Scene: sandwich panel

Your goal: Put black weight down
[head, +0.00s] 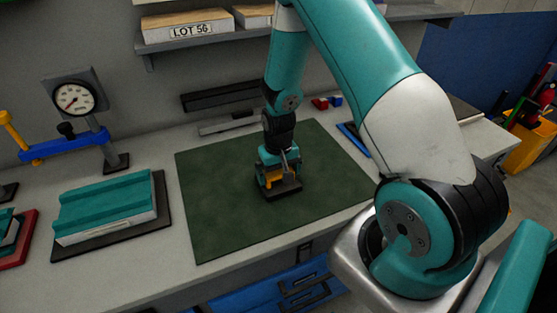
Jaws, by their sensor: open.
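The black weight (287,193) is a low dark block on the green mat (225,225), near the mat's middle. My gripper (278,181) points straight down right above it, at the end of my teal arm. The jaws are open and low around or just over the weight. An orange-yellow piece (272,177) shows at the jaws. My gripper hides the weight's top, and I cannot tell whether the jaws touch it.
A teal and white panel (105,212) lies on a dark board at the left. A dial gauge (74,98) on a stand with a blue arm is behind it. Dark bars (222,95) lie by the wall. The mat around the weight is clear.

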